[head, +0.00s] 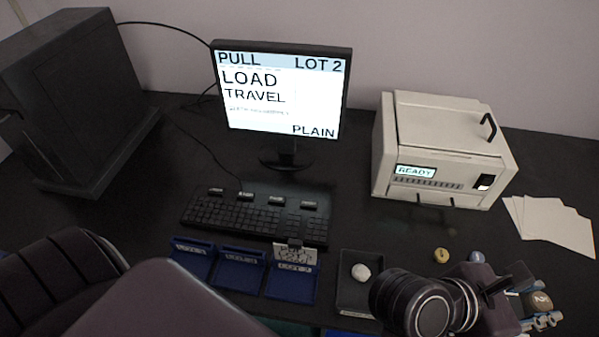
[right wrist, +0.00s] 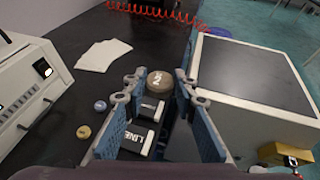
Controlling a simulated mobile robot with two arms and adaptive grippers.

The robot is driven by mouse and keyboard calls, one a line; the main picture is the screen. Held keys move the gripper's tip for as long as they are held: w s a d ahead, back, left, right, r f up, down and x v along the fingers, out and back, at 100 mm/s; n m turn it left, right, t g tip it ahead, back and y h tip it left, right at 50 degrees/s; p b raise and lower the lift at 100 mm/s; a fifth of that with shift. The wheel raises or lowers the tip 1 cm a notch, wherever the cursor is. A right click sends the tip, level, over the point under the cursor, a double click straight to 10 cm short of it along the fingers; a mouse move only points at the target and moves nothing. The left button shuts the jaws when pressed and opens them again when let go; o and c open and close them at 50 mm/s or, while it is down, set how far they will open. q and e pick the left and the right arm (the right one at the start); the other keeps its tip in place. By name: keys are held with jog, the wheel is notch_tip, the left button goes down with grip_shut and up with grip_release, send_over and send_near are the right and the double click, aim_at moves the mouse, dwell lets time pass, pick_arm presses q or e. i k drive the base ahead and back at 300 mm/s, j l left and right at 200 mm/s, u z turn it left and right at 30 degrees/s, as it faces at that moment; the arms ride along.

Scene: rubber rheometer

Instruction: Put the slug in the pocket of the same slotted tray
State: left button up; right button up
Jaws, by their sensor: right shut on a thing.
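My right gripper (right wrist: 158,90) is shut on a round brown slug (right wrist: 160,82) with a pale mark like a 2. The slug also shows in the head view (head: 540,301) at the lower right, between the fingertips. Below the fingers in the right wrist view is a dark holder (right wrist: 136,141) with a label that seems to read LINE; the fingers partly hide it. I cannot tell whether it is the slotted tray or where its pocket is. My left gripper is not in view.
A yellow piece (head: 441,255) and a blue-grey piece (head: 477,257) lie on the desk. A dark tray (head: 348,300) holds a whitish lump (head: 361,272). Blue trays (head: 238,272) stand before the keyboard (head: 250,217). The READY machine (head: 440,150) and papers (head: 550,220) are behind.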

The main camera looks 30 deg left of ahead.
aim_at(293, 285)
jog(key=k+l+u, duration=0.1)
jog(key=k+u, duration=0.25)
jog(key=k, duration=0.75)
jog(key=u, duration=0.95)
